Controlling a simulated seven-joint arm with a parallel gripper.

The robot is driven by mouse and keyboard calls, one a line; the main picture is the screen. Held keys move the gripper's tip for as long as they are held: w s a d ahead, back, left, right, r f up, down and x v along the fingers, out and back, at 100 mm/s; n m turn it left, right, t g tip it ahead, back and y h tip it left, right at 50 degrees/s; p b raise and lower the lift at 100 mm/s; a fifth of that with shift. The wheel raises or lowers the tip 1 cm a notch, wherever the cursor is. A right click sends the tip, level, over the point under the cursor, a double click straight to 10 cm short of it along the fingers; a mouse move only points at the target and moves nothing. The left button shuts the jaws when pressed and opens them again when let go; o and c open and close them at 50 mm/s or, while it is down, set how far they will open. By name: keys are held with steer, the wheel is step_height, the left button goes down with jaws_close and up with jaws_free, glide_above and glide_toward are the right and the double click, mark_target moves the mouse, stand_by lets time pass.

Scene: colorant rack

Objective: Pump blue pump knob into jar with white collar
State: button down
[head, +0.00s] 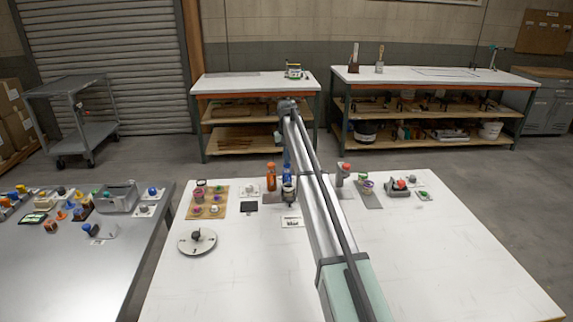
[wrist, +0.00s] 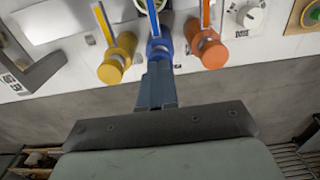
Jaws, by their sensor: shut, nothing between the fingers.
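The blue pump knob (wrist: 158,47) stands between a yellow knob (wrist: 111,68) and an orange knob (wrist: 212,52) in the wrist view. My gripper (wrist: 157,68) is shut and empty, its fingertips at the blue knob; I cannot tell whether they touch it. In the head view my gripper (head: 287,158) points down over the pumps. A small dark jar with a pale collar (head: 289,190) stands in front of the blue pump there. A pale rim with green inside (wrist: 179,5) is cut off at the top of the wrist view, beyond the blue pump.
An orange pump (head: 271,177) stands left of the blue one. A board with coloured knobs (head: 208,203) and a round dial plate (head: 197,241) are at the left; more fixtures (head: 400,186) are at the right. The white table's front (head: 260,285) is clear. My arm hides its middle.

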steer(key=shift+f, duration=0.9)
steer(key=shift+r, duration=1.4)
steer(key=shift+r, duration=0.1)
steer(key=shift+r, duration=1.9)
